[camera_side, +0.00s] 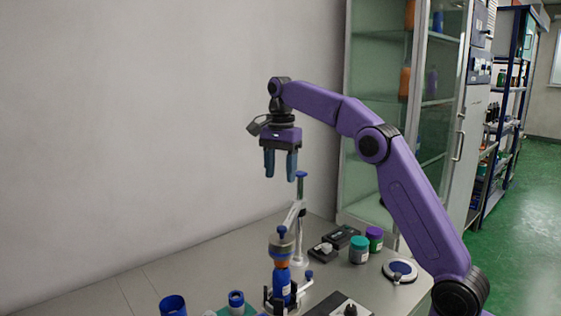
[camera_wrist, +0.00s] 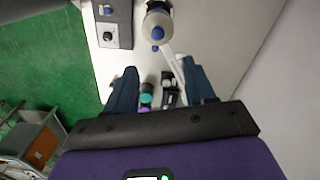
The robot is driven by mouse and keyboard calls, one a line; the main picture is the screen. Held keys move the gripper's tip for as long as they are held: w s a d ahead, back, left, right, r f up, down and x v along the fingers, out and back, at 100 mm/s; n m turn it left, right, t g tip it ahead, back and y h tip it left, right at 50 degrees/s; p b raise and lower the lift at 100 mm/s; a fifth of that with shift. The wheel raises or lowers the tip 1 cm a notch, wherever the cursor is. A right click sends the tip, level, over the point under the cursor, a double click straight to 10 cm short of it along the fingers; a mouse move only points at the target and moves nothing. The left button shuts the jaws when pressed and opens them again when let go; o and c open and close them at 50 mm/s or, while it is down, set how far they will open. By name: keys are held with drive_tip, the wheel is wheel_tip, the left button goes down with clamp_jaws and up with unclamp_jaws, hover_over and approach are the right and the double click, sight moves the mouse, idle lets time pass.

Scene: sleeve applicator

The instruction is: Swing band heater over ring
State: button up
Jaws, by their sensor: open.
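My gripper (camera_side: 279,178) is open and empty, pointing down high above the bench; its two dark blue fingers also show in the wrist view (camera_wrist: 159,66). The band heater (camera_side: 281,249) is a beige-grey round piece with a blue knob (camera_side: 282,231) on a white swing arm (camera_side: 291,217). The arm joins a white post with a blue top (camera_side: 301,174). The heater lines up above an orange ring (camera_side: 282,264) on a blue bottle (camera_side: 281,284); I cannot tell whether they touch. In the wrist view, the heater (camera_wrist: 159,22) hides ring and bottle. My gripper touches nothing.
Black clamps surround the bottle's foot. A teal-lidded jar (camera_side: 359,250), a purple-lidded jar (camera_side: 375,239) and dark boxes (camera_side: 341,236) stand behind right. A blue cup (camera_side: 173,305) is front left. A control box (camera_wrist: 110,25) lies beside the heater. A wall borders the bench.

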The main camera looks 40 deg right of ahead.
drive_tip(key=shift+r, duration=1.1)
drive_tip(key=s+a+f+n, duration=0.3)
drive_tip(key=s+a+n, duration=0.35)
drive_tip(key=s, duration=0.25)
drive_tip(key=s+a+f+n, duration=0.4)
drive_tip(key=s+a+n, duration=0.1)
drive_tip(key=s+n, duration=0.35)
drive_tip(key=s+d+f+n, duration=0.2)
drive_tip(key=s+f+n, duration=0.1)
drive_tip(key=s, duration=0.5)
drive_tip(key=s+d+f+n, duration=0.3)
drive_tip(key=s+f+n, duration=0.1)
drive_tip(key=s, duration=0.4)
drive_tip(key=s+d+f+n, duration=0.2)
drive_tip(key=s+f+n, duration=0.2)
drive_tip(key=s, duration=0.4)
drive_tip(key=shift+d+f+n, duration=0.15)
drive_tip(key=shift+d+n, duration=0.05)
drive_tip(key=shift+n, duration=0.4)
